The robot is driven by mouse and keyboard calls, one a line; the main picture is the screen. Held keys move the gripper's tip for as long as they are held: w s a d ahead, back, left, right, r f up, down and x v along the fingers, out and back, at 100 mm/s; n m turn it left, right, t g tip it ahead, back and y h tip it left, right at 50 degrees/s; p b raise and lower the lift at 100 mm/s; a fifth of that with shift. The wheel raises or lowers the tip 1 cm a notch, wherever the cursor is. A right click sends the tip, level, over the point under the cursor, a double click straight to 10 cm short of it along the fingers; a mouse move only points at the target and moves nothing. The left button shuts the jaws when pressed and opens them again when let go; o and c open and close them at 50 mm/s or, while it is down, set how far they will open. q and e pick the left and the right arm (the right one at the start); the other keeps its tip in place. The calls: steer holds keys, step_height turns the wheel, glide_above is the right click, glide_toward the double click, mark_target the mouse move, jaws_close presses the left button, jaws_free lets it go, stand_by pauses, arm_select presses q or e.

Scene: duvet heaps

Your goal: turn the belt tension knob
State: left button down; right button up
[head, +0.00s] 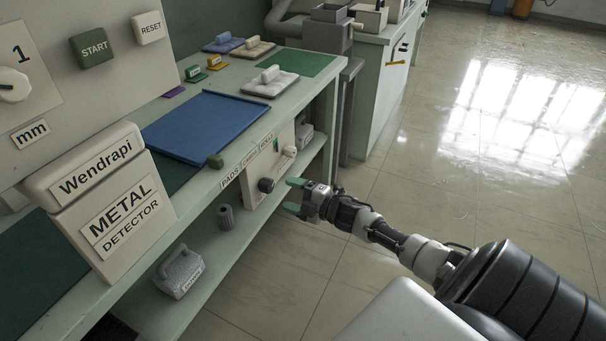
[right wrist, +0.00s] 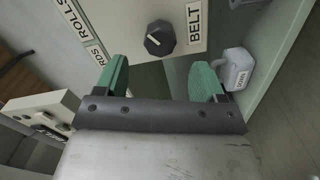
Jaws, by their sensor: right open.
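The belt tension knob (right wrist: 159,38) is a dark, faceted knob with a white pointer line, on a pale panel beside a BELT label (right wrist: 195,22). In the head view the dark knob (head: 266,185) sits low on the panel below the counter edge. My right gripper (head: 293,196) is open, with green fingers, just to the right of the knob and apart from it. In the right wrist view the knob lies beyond the open fingertips (right wrist: 162,62), roughly centred between them, with nothing held. My left gripper is not in view.
A white lever (head: 289,152) is on the same panel, above the knob. The lower shelf (head: 205,262) holds a grey weight-like block (head: 180,272) and a dark cylinder (head: 225,216). A blue tray (head: 206,126) lies on the counter. The floor at right is clear.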

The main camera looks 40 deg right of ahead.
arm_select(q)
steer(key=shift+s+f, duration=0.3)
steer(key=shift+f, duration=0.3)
arm_select(e)
steer(key=v, duration=0.4)
